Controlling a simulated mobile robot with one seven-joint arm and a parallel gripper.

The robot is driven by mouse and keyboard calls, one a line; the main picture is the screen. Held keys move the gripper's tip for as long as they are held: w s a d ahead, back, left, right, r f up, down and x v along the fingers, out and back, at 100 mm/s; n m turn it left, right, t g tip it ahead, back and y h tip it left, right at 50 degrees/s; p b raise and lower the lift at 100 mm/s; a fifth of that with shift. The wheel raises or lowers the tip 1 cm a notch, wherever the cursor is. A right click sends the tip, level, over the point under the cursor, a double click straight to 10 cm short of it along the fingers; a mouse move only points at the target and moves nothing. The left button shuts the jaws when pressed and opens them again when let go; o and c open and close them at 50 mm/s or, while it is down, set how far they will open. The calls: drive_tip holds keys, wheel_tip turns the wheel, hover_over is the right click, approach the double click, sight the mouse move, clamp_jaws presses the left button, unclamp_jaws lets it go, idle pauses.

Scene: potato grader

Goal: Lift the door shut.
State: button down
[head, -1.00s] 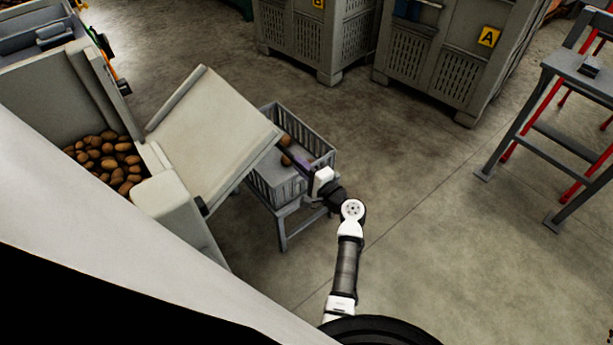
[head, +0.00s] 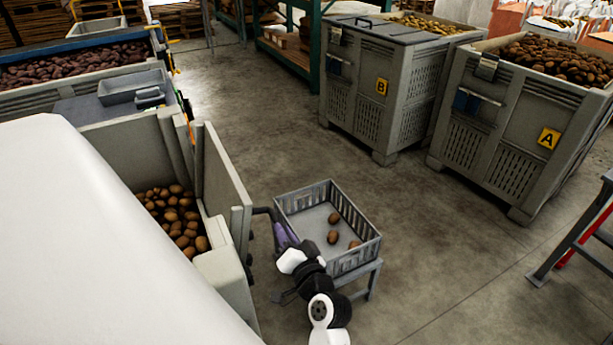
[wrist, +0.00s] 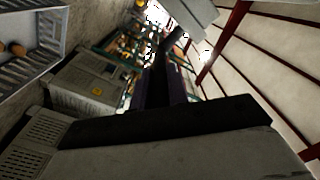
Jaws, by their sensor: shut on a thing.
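The door (head: 222,182) is a grey-beige panel on the grader's side. It stands close to upright in the head view, beside the hopper of potatoes (head: 176,222). My gripper (head: 272,218) is at the door's outer side, shut on what looks like the dark handle bar sticking out from it. My purple fingers and white-and-black wrist show below that. In the wrist view my dark fingers (wrist: 165,82) run up the middle, and the grasp itself is too dark to make out.
A grey slatted crate (head: 357,262) with a few potatoes stands on a low stand just right of my wrist. Big bins marked B (head: 350,110) and A (head: 500,150) stand further back. Open floor lies between them and the crate.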

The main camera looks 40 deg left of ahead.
drive_tip(key=shift+s+a+r+n, duration=0.15)
drive_tip(key=shift+s+a, duration=0.05)
drive_tip(key=shift+s, duration=0.3)
drive_tip(key=shift+s+a+r+n, duration=0.15)
drive_tip(key=shift+s+r+n, duration=0.05)
drive_tip(key=shift+s, duration=0.35)
drive_tip(key=shift+s+a+r+n, duration=0.15)
drive_tip(key=shift+s+a, duration=0.05)
drive_tip(key=shift+s, duration=0.3)
drive_tip(key=c, duration=1.4)
unclamp_jaws()
drive_tip(key=shift+o, duration=0.2)
